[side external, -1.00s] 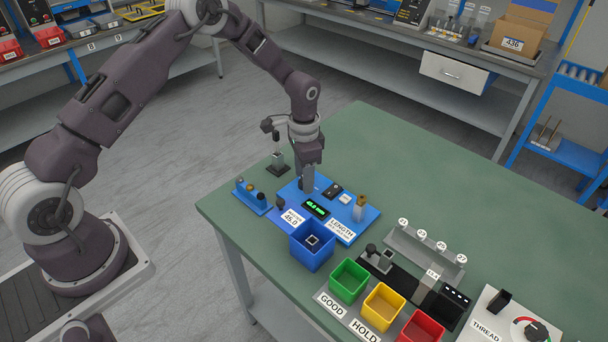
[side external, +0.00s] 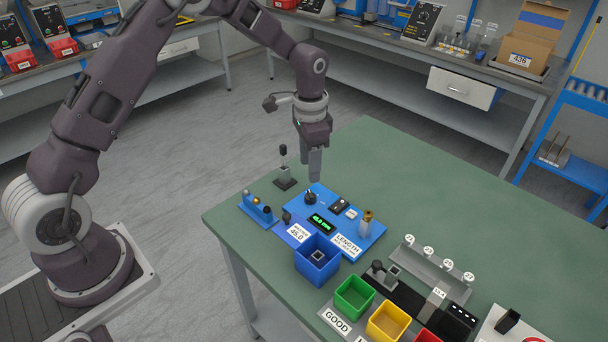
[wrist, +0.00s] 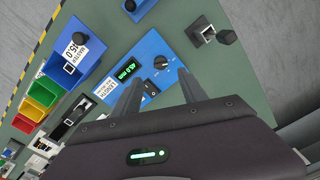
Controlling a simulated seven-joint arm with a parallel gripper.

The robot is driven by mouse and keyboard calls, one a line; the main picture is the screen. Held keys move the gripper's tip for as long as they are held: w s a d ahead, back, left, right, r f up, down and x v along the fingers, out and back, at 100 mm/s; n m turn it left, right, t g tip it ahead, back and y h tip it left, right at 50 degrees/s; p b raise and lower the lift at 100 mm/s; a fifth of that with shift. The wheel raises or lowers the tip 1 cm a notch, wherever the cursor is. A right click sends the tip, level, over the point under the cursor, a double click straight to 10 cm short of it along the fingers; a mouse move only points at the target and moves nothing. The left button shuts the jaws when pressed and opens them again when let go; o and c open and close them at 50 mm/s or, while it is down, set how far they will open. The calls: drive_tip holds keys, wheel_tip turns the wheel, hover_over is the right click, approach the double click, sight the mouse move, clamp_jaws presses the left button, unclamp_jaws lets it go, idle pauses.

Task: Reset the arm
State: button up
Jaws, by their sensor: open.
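My gripper (side external: 315,178) hangs above the green table in the side view, just behind the blue length gauge (side external: 357,230). Its fingers point down, apart and empty; the wrist view shows the two separate fingers of my gripper (wrist: 160,92). The gauge has a lit green display (side external: 320,223), a dark knob (side external: 310,197) and a brass-topped post (side external: 367,218). In the wrist view the fingers overlap part of the gauge (wrist: 147,47) and hide some of it.
A blue bin (side external: 318,262) holding a dark square piece stands before the gauge, with green (side external: 353,298) and yellow (side external: 388,322) bins beside it. A small stand with a black knob (side external: 285,172) is left of my gripper. The table's (side external: 440,195) back right is clear.

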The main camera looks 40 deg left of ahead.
drive_tip(key=s+r+n+t, duration=0.1)
drive_tip(key=s+r, duration=0.4)
drive_tip(key=r, duration=0.4)
drive_tip(key=s+r+n+t, duration=0.1)
drive_tip(key=s+r, duration=0.5)
drive_tip(key=r, duration=0.2)
drive_tip(key=s+d+r+n+t, duration=0.1)
drive_tip(key=s+r, duration=0.1)
drive_tip(key=s, duration=0.8)
drive_tip(key=s+d+r+n+t, duration=0.1)
drive_tip(key=s+r+n+t, duration=0.1)
drive_tip(key=s, duration=0.8)
drive_tip(key=shift+s+d+r+n, duration=0.2)
drive_tip(key=shift+n, duration=0.1)
